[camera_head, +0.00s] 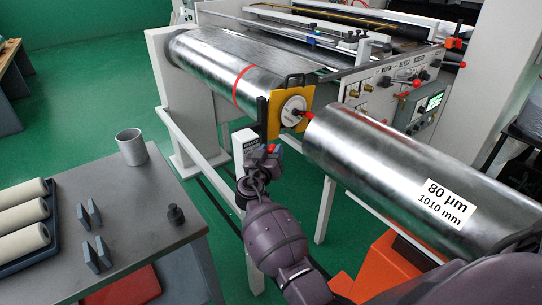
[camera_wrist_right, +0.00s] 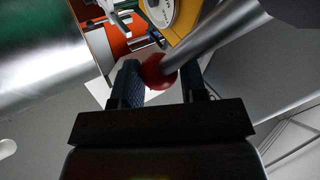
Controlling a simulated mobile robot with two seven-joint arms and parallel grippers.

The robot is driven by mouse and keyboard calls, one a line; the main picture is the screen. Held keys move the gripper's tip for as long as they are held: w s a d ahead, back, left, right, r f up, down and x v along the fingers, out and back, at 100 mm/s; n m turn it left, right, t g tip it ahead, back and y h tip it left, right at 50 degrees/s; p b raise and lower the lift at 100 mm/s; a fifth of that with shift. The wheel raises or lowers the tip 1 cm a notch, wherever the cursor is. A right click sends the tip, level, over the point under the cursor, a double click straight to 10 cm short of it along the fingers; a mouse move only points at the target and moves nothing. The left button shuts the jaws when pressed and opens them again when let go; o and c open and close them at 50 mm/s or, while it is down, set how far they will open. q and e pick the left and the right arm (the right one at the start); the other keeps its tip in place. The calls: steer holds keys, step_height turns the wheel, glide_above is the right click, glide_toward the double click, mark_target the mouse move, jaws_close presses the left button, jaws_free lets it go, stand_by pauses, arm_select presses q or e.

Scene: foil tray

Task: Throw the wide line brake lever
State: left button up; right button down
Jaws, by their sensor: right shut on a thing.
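My right gripper (camera_head: 267,153) is at a white labelled post (camera_head: 244,143) in the middle of the head view, below the yellow plate. It is shut on a red ball knob (camera_wrist_right: 158,72), which shows between the two dark fingers in the right wrist view. A bright metal bar (camera_wrist_right: 215,38) runs up and right from beside the knob in that view. In the head view a bit of the red knob (camera_head: 270,148) shows at the gripper's tip; the fingers hide much of the rest. My left gripper is not in view.
A large steel roll (camera_head: 370,165) marked 80 µm lies close at the right. Another roll (camera_head: 225,75) with a red band and a yellow plate (camera_head: 272,122) stand behind. A grey table (camera_head: 135,215) with a metal cup (camera_head: 131,147) is at the left.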

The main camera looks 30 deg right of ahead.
steer(key=shift+r, duration=0.1)
stand_by(0.3)
steer(key=c, duration=1)
jaws_free()
